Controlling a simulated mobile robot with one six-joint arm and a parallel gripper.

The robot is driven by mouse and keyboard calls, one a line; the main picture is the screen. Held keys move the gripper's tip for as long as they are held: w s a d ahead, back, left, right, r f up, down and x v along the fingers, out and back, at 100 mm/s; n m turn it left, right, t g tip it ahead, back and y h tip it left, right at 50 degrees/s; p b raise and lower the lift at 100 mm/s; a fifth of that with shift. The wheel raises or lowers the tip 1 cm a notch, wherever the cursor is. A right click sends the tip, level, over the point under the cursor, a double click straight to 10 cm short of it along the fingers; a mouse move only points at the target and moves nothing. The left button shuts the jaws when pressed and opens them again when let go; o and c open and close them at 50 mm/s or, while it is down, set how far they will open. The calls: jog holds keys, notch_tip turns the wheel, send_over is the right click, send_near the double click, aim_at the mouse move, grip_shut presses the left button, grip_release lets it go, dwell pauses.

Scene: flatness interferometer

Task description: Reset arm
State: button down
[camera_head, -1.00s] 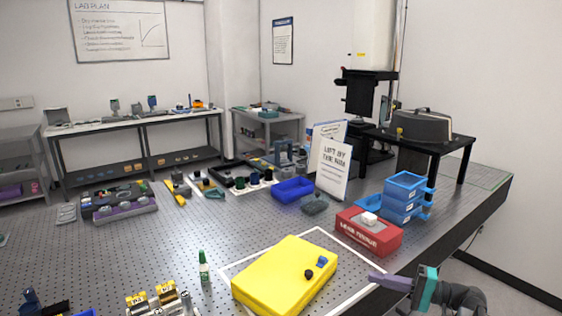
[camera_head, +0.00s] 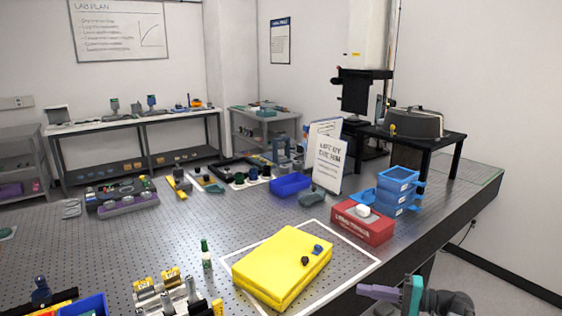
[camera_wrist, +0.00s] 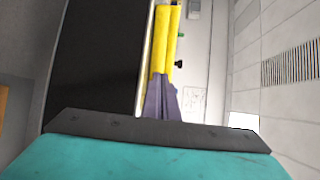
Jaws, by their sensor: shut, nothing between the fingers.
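My gripper (camera_head: 376,292) shows at the lower right of the head view, with purple-grey fingers and a teal body. It is shut and empty, and it is beyond the table's right front edge, clear of the yellow block. In the wrist view the fingers (camera_wrist: 161,100) are together, with part of the yellow block (camera_wrist: 168,40) beyond them. The yellow block (camera_head: 275,275) lies inside a white outlined square on the perforated table (camera_head: 130,240).
A red box (camera_head: 362,226) with a white item on top stands behind the block. Stacked blue bins (camera_head: 397,190), a blue tray (camera_head: 290,186) and a sign (camera_head: 328,157) are farther back. A green-capped bottle (camera_head: 206,256) and metal cylinders (camera_head: 160,290) stand to the left.

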jog(key=s+a+f+g+h, duration=0.2)
jog(key=s+a+f, duration=0.2)
jog(key=f, duration=0.5)
jog(key=s+a+f+g+h, duration=0.2)
jog(key=s+a+f+g, duration=0.15)
jog(key=f, duration=0.55)
jog(key=s+a+f+g+h, duration=0.2)
jog(key=s+a+f, duration=0.3)
jog(key=f, duration=0.5)
jog(key=s+d+f+n+g+h, duration=0.2)
jog(key=s+f+h, duration=0.3)
jog(key=s+f, duration=0.3)
jog(key=s+d+f+n+g+h, duration=0.2)
jog(key=s+f, duration=0.7)
jog(key=s, duration=0.5)
jog(key=n+h, duration=0.1)
jog(key=h, duration=0.1)
jog(key=shift+s+f+g+h, duration=0.2)
jog(key=shift+s+g+h, duration=0.05)
jog(key=shift+g+h, duration=0.15)
